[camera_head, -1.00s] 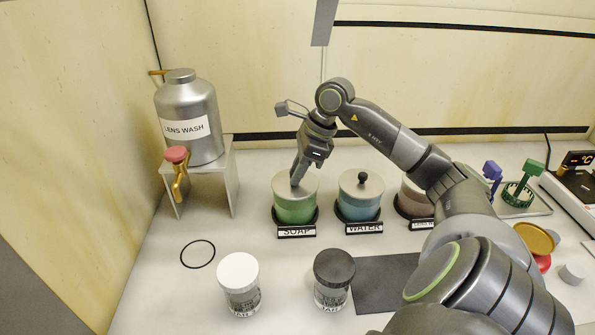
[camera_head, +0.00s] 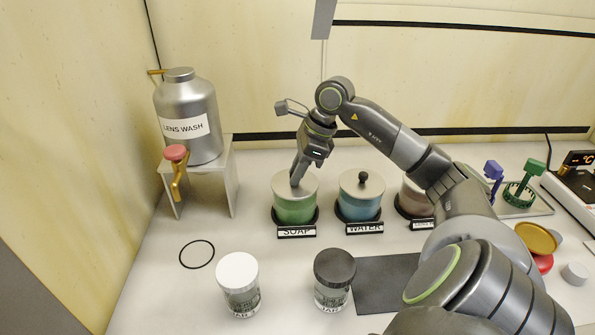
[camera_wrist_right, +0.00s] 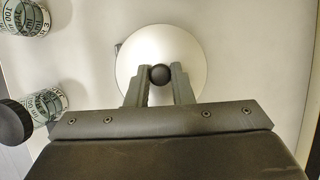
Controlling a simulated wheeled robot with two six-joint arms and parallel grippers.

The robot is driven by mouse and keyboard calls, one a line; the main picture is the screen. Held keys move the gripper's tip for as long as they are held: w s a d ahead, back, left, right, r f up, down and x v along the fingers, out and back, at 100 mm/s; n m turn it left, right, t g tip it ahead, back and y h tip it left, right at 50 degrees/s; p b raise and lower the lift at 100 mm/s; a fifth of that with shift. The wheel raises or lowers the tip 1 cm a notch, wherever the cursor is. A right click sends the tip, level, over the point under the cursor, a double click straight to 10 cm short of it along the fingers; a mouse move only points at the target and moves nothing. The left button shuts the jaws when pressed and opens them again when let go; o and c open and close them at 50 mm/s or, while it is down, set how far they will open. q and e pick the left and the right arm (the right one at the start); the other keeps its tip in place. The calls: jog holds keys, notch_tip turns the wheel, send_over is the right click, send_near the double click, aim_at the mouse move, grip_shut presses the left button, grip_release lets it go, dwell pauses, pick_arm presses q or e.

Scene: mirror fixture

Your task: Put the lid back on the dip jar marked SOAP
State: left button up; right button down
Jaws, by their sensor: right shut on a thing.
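The SOAP dip jar (camera_head: 295,208) is a green jar in a dark holder with a SOAP label, at the middle of the bench. Its pale metal lid (camera_head: 308,184) lies on top of the jar and looks level. My right gripper (camera_head: 296,184) points down at the lid from above. In the right wrist view the two fingers (camera_wrist_right: 159,76) are shut on the dark round knob (camera_wrist_right: 160,75) at the middle of the lid (camera_wrist_right: 145,48). The jar's body is hidden under the lid there. My left gripper is not in view.
The WATER jar (camera_head: 359,206), lidded, stands just right of SOAP, with a third jar (camera_head: 413,200) partly behind my arm. A LENS WASH tank (camera_head: 189,115) stands at left. Two small jars, white-capped (camera_head: 239,285) and black-capped (camera_head: 333,280), stand in front, near a black ring (camera_head: 197,254).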

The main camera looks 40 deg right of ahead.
dwell(0.3)
jog(key=c, duration=0.7)
grip_release()
jog(key=shift+r+p, duration=1.7)
jog(key=shift+r, duration=1.85)
jog(key=shift+c, duration=0.5)
grip_shut()
